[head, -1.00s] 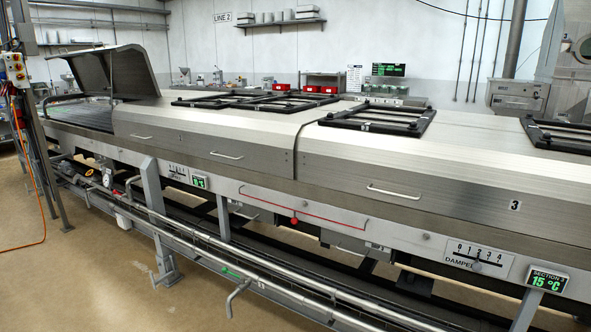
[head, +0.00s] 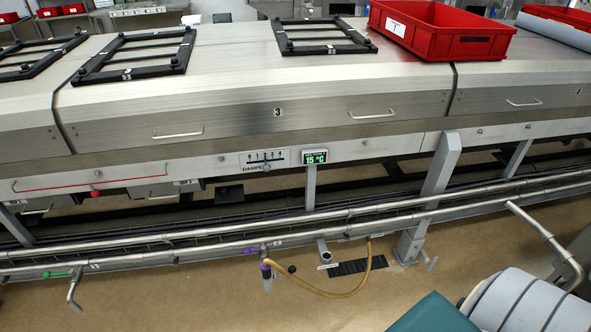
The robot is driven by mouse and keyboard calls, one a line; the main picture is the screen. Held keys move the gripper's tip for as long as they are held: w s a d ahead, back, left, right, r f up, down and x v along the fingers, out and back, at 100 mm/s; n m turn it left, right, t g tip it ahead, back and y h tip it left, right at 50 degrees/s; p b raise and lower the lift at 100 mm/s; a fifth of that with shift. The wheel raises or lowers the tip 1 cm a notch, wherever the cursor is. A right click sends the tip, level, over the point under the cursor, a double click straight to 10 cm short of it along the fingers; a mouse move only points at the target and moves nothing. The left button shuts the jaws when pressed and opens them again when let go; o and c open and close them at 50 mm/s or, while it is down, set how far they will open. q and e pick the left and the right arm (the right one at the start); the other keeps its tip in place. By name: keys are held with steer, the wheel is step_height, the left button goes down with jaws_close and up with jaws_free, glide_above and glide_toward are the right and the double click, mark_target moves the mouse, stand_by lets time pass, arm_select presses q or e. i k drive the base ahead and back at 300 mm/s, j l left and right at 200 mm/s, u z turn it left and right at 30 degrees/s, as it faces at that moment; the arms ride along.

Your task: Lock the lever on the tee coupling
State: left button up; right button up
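A small fitting with a purple lever (head: 251,251) sits on the lower front pipe, low in the middle of the head view. A purple collar (head: 265,265) is just below it, with a clear end hanging down. A yellow hose (head: 340,293) runs from there in a loop along the floor. Another pipe branch with a green lever (head: 56,274) is at the far left. I cannot tell for sure which fitting is the tee coupling, or whether either lever is locked. Neither of my grippers is in view.
The long steel dryer hood (head: 330,105) stands behind the pipes. A red crate (head: 440,32) and black frames (head: 135,55) lie on top. A post (head: 436,185) and a floor drain (head: 357,266) are right of the purple fitting.

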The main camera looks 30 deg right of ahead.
mark_target(292, 268)
steer(key=z, duration=1.05)
